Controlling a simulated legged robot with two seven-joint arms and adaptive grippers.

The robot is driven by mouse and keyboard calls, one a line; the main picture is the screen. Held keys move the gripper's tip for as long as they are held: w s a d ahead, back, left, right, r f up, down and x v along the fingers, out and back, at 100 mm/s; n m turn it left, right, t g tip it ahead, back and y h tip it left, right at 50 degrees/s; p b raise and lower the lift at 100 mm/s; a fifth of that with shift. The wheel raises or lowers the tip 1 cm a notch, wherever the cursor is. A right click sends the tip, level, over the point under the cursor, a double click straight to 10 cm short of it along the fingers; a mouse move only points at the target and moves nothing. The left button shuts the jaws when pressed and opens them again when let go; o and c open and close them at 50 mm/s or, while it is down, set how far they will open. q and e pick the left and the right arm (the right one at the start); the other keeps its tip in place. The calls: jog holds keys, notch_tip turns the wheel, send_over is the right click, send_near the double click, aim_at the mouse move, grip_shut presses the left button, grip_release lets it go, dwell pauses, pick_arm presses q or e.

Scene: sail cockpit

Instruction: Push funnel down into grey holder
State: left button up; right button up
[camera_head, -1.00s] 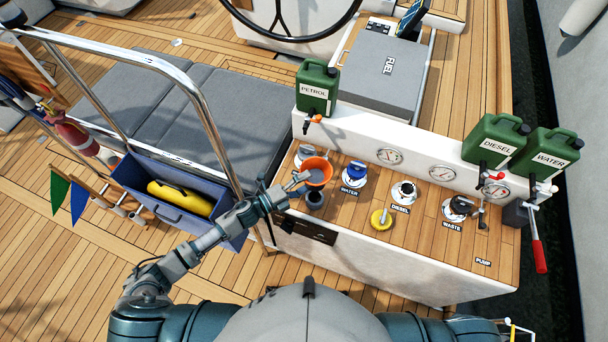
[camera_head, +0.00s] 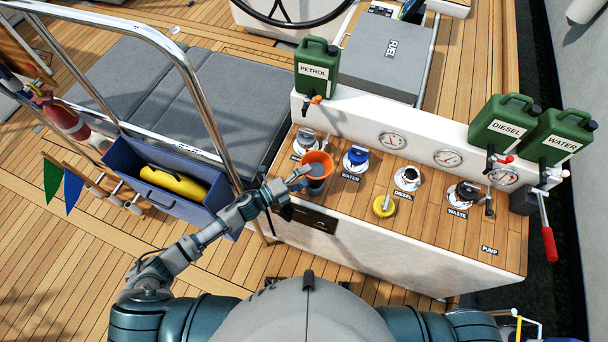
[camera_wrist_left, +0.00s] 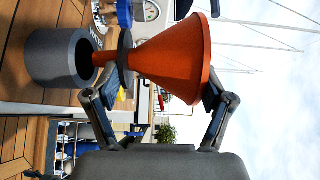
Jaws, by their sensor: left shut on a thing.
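The orange funnel (camera_head: 321,160) is held over the near left edge of the wooden-topped console. It also shows in the left wrist view (camera_wrist_left: 172,62), with its dark collar and narrow spout toward the holder. The grey holder (camera_head: 315,187) is a cylinder directly below the funnel; in the left wrist view (camera_wrist_left: 52,60) its open mouth faces the spout. The spout tip is at or just inside the mouth, and the collar is still apart from the rim. My left gripper (camera_head: 299,179) is shut on the funnel. My right gripper is not in view.
A blue filler cap (camera_head: 357,155), an open diesel filler (camera_head: 408,177) and a yellow cap (camera_head: 384,206) are right of the holder. A petrol can (camera_head: 317,68) stands behind on the ledge. A blue bin (camera_head: 150,176) and steel rail (camera_head: 205,95) are to the left.

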pick_arm(q)
jog(key=shift+d, duration=0.3)
jog(key=shift+a+f+b, duration=0.55)
jog(key=shift+a+f, duration=0.1)
jog(key=shift+f, duration=0.1)
jog(key=shift+d, duration=0.1)
jog(key=shift+f, duration=0.15)
jog(key=shift+f+b, duration=0.65)
jog(key=shift+f, duration=0.1)
jog(key=shift+f, duration=0.1)
